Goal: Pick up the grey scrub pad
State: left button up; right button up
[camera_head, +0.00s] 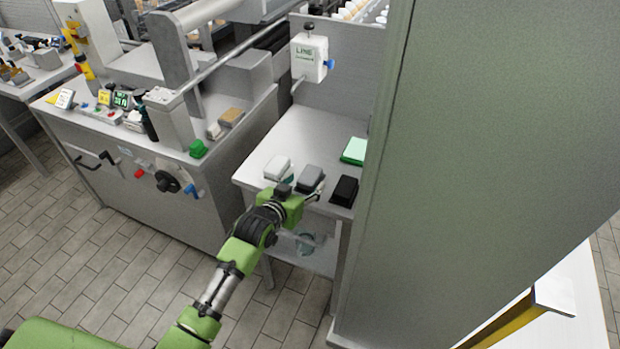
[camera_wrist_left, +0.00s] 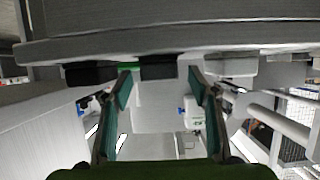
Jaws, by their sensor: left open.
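The grey scrub pad (camera_head: 311,177) lies on the light grey bench top, between a white pad (camera_head: 278,168) on its left and a black pad (camera_head: 344,190) on its right. My left gripper (camera_head: 303,190) is open at the bench's front edge, close to the near side of the grey pad. In the wrist view, which appears upside down, the grey pad (camera_wrist_left: 158,68) shows dark between the two spread fingers (camera_wrist_left: 159,80). I cannot tell whether the fingertips reach around it. My right gripper is not in view.
A green pad (camera_head: 354,151) lies farther back on the bench (camera_head: 318,135). A white dispenser (camera_head: 309,57) hangs on the back panel. A large grey-green panel (camera_head: 480,150) stands close on the right. A metal machine (camera_head: 170,150) stands on the left.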

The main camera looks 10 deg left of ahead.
aim_at(307, 180)
pick_arm(q)
jog(key=shift+r+x, duration=0.15)
jog(key=shift+x, duration=1.15)
jog(key=shift+r+x, duration=0.15)
jog(key=shift+x, duration=1.15)
jog(key=shift+w+d, duration=0.1)
jog(key=c, duration=0.9)
